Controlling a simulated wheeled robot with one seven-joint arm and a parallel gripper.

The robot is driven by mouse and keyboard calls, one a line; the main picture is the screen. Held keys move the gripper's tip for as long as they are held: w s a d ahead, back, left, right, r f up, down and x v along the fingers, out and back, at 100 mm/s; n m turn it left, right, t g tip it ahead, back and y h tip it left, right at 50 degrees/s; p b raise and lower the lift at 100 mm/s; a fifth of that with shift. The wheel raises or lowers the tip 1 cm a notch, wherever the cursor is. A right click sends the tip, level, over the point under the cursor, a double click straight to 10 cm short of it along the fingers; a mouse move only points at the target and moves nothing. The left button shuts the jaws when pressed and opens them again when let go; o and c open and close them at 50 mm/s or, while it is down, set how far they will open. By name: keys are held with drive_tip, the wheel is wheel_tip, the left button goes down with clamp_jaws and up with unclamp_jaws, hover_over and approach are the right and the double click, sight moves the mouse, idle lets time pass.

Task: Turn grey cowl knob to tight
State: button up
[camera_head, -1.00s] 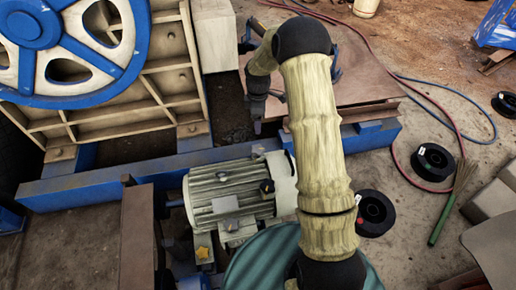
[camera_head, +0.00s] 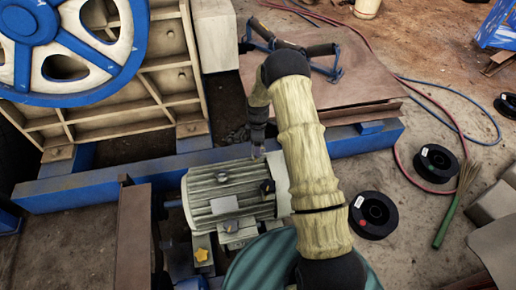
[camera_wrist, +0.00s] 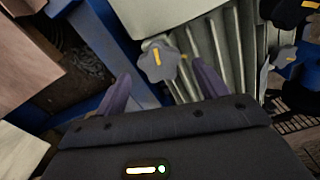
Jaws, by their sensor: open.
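The grey cowl knob (camera_wrist: 158,62) is star-shaped with a yellow-orange mark across its face. In the wrist view it sits on the pale end of the finned motor (camera_wrist: 215,45). My gripper (camera_wrist: 163,84) is open, its two purple fingers on either side of the line to the knob. The knob shows just beyond and between the fingertips; I cannot tell whether they touch it. In the head view my gripper (camera_head: 257,150) points down at the back right of the motor (camera_head: 225,195), and the knob is too small or hidden to make out clearly.
A black knob (camera_wrist: 288,10) with a yellow mark stands near the grey one; it also shows on the motor in the head view (camera_head: 267,187). A blue beam (camera_head: 110,183) runs behind the motor.

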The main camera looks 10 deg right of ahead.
drive_tip(key=shift+f, duration=1.5)
drive_tip(key=c, duration=1)
